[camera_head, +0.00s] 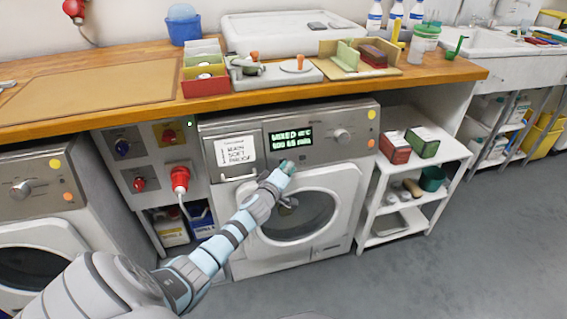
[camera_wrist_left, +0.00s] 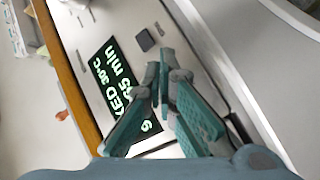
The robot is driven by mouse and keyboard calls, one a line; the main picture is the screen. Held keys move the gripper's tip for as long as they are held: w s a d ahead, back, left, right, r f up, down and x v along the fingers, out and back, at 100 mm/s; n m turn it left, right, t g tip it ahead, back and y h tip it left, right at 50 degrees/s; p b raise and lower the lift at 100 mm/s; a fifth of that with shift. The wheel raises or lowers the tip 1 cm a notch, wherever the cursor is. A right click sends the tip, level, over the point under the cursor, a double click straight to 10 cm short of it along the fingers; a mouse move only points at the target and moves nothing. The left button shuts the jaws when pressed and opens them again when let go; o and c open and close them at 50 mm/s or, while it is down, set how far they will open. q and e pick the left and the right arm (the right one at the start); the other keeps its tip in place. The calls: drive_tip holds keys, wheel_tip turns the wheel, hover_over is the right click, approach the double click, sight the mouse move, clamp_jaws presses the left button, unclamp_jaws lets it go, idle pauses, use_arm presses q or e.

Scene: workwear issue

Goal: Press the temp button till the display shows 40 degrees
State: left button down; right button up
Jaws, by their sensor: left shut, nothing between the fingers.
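The washing machine (camera_head: 225,200) under the bench has a lit display (camera_head: 290,137) with green text. In the left wrist view the display (camera_wrist_left: 112,72) shows a line ending in "KED" with a temperature that looks like 30°C, and a minutes line below; its end is partly hidden by my fingers. A dark square button (camera_wrist_left: 144,40) lies on the panel beside the display; its label is not legible. My left gripper (camera_head: 287,167) is shut and empty, its fingertips (camera_wrist_left: 163,72) close to the panel by the display. I cannot tell whether they touch a button. My right gripper is not in view.
A round dial (camera_head: 341,135) is right of the display. A white handwritten label (camera_head: 236,151) is to its left. A wooden bench (camera_head: 110,105) overhangs the panel. A white shelf trolley (camera_head: 405,190) stands at right, and a red plug (camera_head: 180,178) at left.

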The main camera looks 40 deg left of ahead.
use_arm(q)
drive_tip(key=shift+w+a+f, duration=0.15)
drive_tip(key=shift+w+a, duration=0.05)
drive_tip(key=shift+a, duration=0.1)
idle(0.7)
idle(0.3)
drive_tip(key=shift+s+d+r, duration=0.25)
drive_tip(key=shift+s+d, duration=0.15)
drive_tip(key=shift+d, duration=0.2)
drive_tip(key=s+d, duration=0.1)
drive_tip(key=d+r, duration=0.1)
drive_tip(key=s+d+p, duration=0.1)
drive_tip(key=d, duration=0.1)
drive_tip(key=shift+s+r, duration=0.25)
drive_tip(key=shift+s, duration=0.1)
idle(1.6)
